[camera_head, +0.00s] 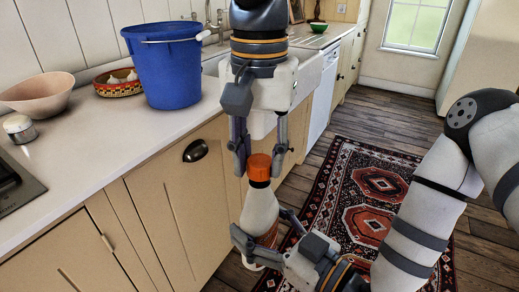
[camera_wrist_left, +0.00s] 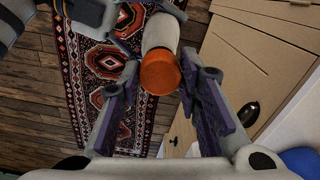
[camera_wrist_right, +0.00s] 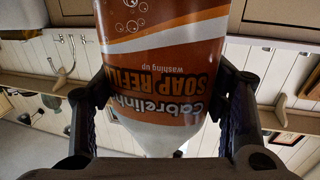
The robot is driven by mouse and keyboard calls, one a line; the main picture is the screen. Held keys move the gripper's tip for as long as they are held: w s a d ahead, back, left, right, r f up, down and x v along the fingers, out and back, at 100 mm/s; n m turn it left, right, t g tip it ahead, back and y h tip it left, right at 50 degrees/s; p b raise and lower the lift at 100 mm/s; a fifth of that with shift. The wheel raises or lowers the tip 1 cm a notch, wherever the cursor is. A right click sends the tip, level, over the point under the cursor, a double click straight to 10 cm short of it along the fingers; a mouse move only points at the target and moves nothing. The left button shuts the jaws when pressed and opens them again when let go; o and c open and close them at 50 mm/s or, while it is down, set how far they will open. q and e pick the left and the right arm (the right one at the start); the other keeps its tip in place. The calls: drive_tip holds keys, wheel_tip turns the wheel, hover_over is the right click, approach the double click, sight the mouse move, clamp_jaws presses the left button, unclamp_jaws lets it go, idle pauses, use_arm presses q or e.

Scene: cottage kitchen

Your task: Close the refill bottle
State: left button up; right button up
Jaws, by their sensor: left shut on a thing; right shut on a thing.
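The refill bottle (camera_head: 260,210) is white with an orange-brown label reading "soap refill". It stands upright in the air in front of the counter. An orange cap (camera_head: 259,167) sits at its top; whether it is fully seated I cannot tell. My left gripper (camera_head: 258,172) comes from above and is shut on the cap, one finger on each side. The cap also shows between the fingers in the left wrist view (camera_wrist_left: 160,75). My right gripper (camera_head: 264,230) is shut around the bottle's body from the lower right. The label fills the right wrist view (camera_wrist_right: 165,70).
A blue bucket (camera_head: 168,70), a pink bowl (camera_head: 40,96), a patterned basket (camera_head: 118,84) and a small jar (camera_head: 19,129) stand on the white counter (camera_head: 110,135). Cabinet fronts (camera_head: 175,195) are close to the left of the bottle. A rug (camera_head: 345,190) covers the open floor.

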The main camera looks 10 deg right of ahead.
use_arm(q)
drive_tip(key=shift+f, duration=0.4)
drive_tip(key=shift+f, duration=0.5)
